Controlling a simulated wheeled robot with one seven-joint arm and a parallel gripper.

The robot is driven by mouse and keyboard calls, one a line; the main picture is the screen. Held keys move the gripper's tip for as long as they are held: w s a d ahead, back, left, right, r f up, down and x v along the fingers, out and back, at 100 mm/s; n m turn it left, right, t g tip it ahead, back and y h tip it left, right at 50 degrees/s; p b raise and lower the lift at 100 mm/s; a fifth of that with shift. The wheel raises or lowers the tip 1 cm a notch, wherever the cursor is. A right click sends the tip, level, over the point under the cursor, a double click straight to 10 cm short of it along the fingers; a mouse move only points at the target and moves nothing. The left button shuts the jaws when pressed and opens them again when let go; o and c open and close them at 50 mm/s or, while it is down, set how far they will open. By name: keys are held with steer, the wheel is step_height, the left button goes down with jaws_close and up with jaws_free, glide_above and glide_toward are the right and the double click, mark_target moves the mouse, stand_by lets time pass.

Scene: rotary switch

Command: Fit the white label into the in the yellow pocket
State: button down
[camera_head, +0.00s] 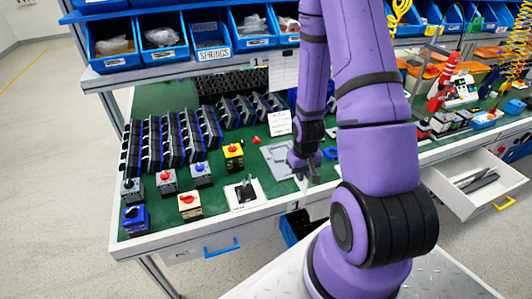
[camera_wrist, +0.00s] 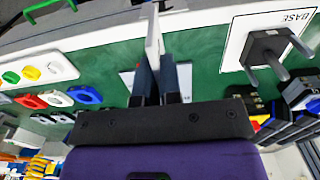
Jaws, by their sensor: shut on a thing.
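My gripper (camera_wrist: 155,75) is shut on a thin white piece, the white label (camera_wrist: 153,30). The label stands up edge-on between the two dark fingertips and reaches beyond them. In the head view my gripper (camera_head: 304,176) hangs low over the front of the green table, with the small white label (camera_head: 301,184) under its tips. I cannot make out a yellow pocket for certain.
A white base plate (camera_head: 260,190) with a grey pronged post lies left of my gripper. Several switch blocks (camera_head: 189,205) stand farther left, before rows of dark modules (camera_head: 155,148). A grey plate (camera_head: 278,160) lies behind my gripper. An open drawer (camera_head: 470,185) juts out right.

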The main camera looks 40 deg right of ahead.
steer(key=shift+w+a+f, duration=0.85)
steer(key=shift+w+a, duration=0.05)
steer(key=shift+w, duration=1.75)
steer(key=shift+w+a+f, duration=0.8)
steer(key=shift+w+a, duration=0.1)
steer(key=shift+w, duration=1.8)
steer(key=shift+w+a+f, duration=0.85)
steer(key=shift+w+a, duration=0.05)
steer(key=shift+w, duration=1.75)
steer(key=shift+f, duration=0.15)
steer(key=c, duration=1.3)
jaws_free()
